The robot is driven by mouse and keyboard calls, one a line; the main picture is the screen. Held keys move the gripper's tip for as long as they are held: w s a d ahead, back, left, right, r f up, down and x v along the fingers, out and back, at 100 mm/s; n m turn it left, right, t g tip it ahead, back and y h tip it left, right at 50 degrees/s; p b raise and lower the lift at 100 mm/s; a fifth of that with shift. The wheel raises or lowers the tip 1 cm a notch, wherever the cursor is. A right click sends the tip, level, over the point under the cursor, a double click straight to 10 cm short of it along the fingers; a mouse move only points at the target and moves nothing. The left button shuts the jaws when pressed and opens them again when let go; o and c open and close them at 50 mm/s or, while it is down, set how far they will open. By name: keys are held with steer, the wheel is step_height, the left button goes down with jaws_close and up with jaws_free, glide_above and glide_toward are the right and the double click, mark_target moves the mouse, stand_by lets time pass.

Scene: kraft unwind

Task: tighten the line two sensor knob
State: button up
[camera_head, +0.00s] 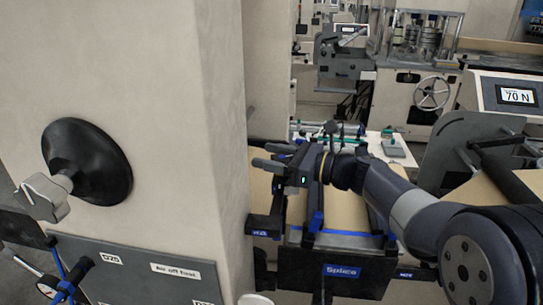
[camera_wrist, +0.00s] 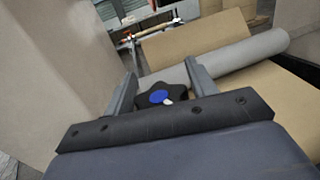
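My gripper (camera_head: 264,156) reaches left past the pillar's edge in the head view, its two grey fingers apart. In the wrist view my gripper (camera_wrist: 160,80) is open. A black lobed knob (camera_wrist: 145,88) with a blue cap and a small white mark shows between the fingers, nearer the palm than the tips in the picture. Gaps seem to show on both sides of it; I cannot tell its depth from the fingers. No label on it is readable, so I cannot tell whether it is the line two sensor knob. I cannot make this knob out in the head view.
A large beige pillar (camera_head: 120,60) stands close on the left, bearing a grey knob (camera_head: 42,198) on a black disc (camera_head: 90,160). A "Splice" panel (camera_head: 340,275) lies below my arm. A grey roller (camera_wrist: 240,58) and brown web (camera_wrist: 195,38) are beyond the fingers. A display (camera_head: 517,96) reads 70 N.

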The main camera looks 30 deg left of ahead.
steer(key=c, duration=0.7)
steer(key=shift+o, duration=0.2)
